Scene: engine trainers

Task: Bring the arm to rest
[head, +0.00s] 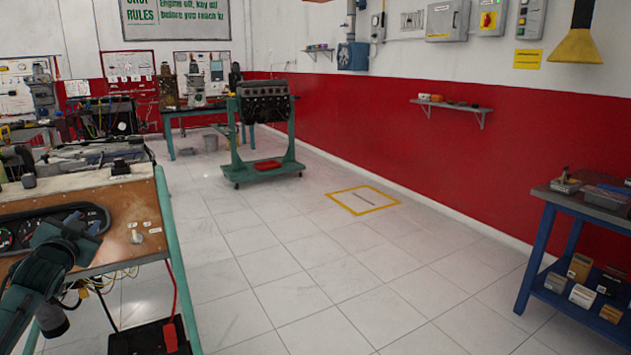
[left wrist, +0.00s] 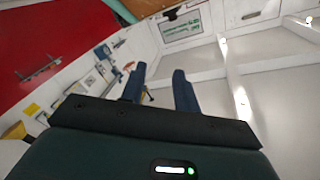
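My left arm comes in from the lower left in the head view. Its gripper (head: 88,222) is in front of the dashboard panel of the engine trainer (head: 125,205). I cannot tell whether it touches the panel. In the left wrist view the two dark fingers of the left gripper (left wrist: 159,72) stand apart with nothing between them. That view looks tilted toward the walls and ceiling. My right gripper is in neither view.
A green engine stand (head: 265,170) is farther back on the tiled floor. A blue-legged table (head: 550,215) stands at the right. A small shelf (head: 452,105) is on the red wall. The floor (head: 300,265) in the middle is clear, with a yellow marked square (head: 362,200).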

